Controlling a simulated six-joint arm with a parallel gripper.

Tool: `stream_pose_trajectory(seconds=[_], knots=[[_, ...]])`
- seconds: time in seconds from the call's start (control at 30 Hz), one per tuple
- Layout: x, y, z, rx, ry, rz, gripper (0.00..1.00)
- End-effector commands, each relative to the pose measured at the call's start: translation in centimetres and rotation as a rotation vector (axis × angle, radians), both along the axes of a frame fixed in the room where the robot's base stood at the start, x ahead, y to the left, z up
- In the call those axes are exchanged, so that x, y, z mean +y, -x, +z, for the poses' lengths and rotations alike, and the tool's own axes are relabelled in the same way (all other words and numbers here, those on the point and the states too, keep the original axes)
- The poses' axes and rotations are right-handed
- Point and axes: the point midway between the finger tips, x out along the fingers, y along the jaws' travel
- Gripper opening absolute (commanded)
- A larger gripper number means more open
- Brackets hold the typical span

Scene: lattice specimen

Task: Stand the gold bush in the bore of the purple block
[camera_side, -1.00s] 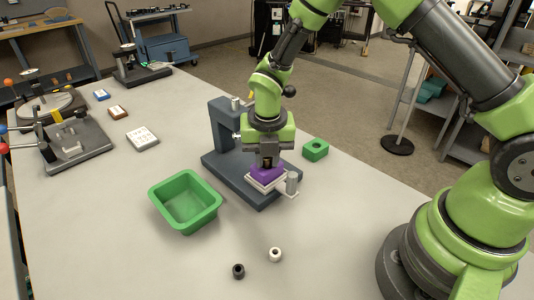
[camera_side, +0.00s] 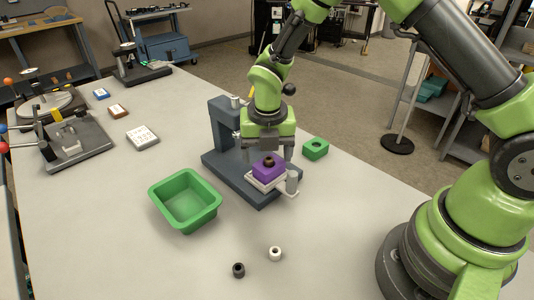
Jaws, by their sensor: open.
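The purple block (camera_side: 268,171) sits on the light plate of the dark grey press-like stand. The gold bush (camera_side: 269,159), brownish here, stands upright at the middle of the block's top, in the bore, with its upper part showing above the block. How deep it sits is hidden. My gripper (camera_side: 268,153) is open just above and around the bush, pointing down, with its fingers apart and clear of it as far as I can see.
The grey stand (camera_side: 221,160) has an upright column close to my gripper's left. A green tray (camera_side: 185,200) lies left of it, and a green block with a hole (camera_side: 315,148) right. A black bush (camera_side: 238,270) and a white bush (camera_side: 275,253) stand in front. The front table is otherwise clear.

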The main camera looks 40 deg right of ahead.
Motion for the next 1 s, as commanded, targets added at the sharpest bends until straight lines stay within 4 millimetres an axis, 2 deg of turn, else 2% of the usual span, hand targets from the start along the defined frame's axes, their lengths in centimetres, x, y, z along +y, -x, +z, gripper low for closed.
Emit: stream_pose_trajectory(seconds=[0.5,0.9,1.0], knots=[[0.0,0.0,3.8,-0.003,0.0,0.0,0.75],[0.0,0.0,4.1,-0.001,-0.001,0.0,0.75],[0.1,0.0,4.8,-0.005,-0.001,0.001,0.75]])
